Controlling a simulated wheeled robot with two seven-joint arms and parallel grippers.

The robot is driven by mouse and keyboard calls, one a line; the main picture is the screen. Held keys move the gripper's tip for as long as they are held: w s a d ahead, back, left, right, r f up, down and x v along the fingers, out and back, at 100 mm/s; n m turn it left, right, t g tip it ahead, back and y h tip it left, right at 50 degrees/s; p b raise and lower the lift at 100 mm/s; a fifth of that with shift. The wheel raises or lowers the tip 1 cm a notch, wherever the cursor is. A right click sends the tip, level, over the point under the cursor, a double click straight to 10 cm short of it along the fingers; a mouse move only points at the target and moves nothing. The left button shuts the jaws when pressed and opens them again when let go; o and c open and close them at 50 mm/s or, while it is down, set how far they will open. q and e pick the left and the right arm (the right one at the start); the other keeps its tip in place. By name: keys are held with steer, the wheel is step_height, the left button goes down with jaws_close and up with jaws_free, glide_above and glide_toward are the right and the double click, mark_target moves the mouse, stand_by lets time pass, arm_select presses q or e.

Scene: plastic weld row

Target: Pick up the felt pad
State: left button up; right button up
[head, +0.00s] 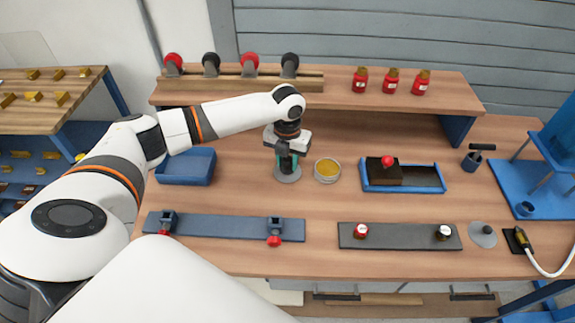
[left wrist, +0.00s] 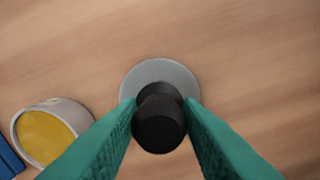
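The felt pad (head: 288,174), which I take to be the round grey disc with an upright black handle, rests on the wooden bench left of centre. In the left wrist view the grey disc (left wrist: 160,73) lies below the black handle. My left gripper (head: 287,156) points down over it. In the left wrist view the teal fingers of that gripper (left wrist: 161,103) lie against both sides of the handle, with no clear gap. The disc still appears to sit on the wood. My right gripper is not in view.
A round tin with yellow contents (head: 327,170) stands close to the right of the pad. A blue tray (head: 186,168) is on its left, a tray with a red-knobbed block (head: 430,185) further right. A shelf (head: 350,90) is behind, a clamp strip (head: 220,227) in front.

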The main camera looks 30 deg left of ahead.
arm_select(q)
steer(key=c, duration=0.5)
steer(key=shift+r, duration=0.15)
step_height(320, 180, up, 10)
steer(key=shift+f+b, duration=0.1)
steer(key=shift+b, duration=0.25)
steer(key=shift+o, duration=0.8)
steer(key=shift+c, duration=0.5)
